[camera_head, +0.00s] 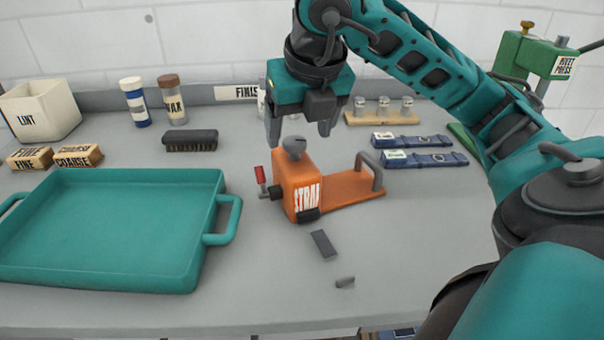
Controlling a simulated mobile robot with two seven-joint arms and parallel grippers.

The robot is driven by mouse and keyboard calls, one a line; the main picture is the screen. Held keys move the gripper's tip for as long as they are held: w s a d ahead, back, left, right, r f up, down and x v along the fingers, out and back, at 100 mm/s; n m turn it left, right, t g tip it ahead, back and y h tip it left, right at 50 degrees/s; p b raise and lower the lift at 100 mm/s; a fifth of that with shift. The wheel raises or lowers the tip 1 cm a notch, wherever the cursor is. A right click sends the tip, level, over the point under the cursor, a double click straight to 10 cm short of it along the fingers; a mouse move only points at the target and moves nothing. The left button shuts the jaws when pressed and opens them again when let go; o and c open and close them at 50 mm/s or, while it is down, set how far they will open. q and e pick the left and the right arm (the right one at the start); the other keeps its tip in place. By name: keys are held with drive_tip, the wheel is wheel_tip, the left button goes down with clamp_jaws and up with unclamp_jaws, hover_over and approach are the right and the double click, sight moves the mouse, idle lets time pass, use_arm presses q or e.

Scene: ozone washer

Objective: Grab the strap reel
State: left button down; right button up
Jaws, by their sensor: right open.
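The strap reel (308,188) is an orange device with a grey knob on top, a red-handled crank on its left and an orange base reaching right to a grey handle. I cannot tell whether a finger touches the knob. My left gripper is not in view.
A teal tray (110,268) fills the left. Behind it are a brush (190,140), bottles (173,100) and a lint bin (40,112). Blue packs (425,159) lie right of the reel. Small dark pieces (324,243) lie in front. A green rivet press (528,55) stands back right.

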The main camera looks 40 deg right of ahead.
sight(296, 153)
drive_tip(key=x, duration=0.3)
drive_tip(key=shift+f, duration=0.15)
drive_tip(key=x, duration=0.2)
drive_tip(key=b+x, duration=0.1)
drive_tip(key=x, duration=0.1)
drive_tip(key=shift+s+f, duration=0.15)
drive_tip(key=shift+s, duration=0.05)
drive_tip(key=shift+w+d+f, duration=0.1)
drive_tip(key=shift+w+f, duration=0.2)
drive_tip(key=shift+f, duration=0.2)
drive_tip(key=shift+c, duration=0.3)
clamp_jaws()
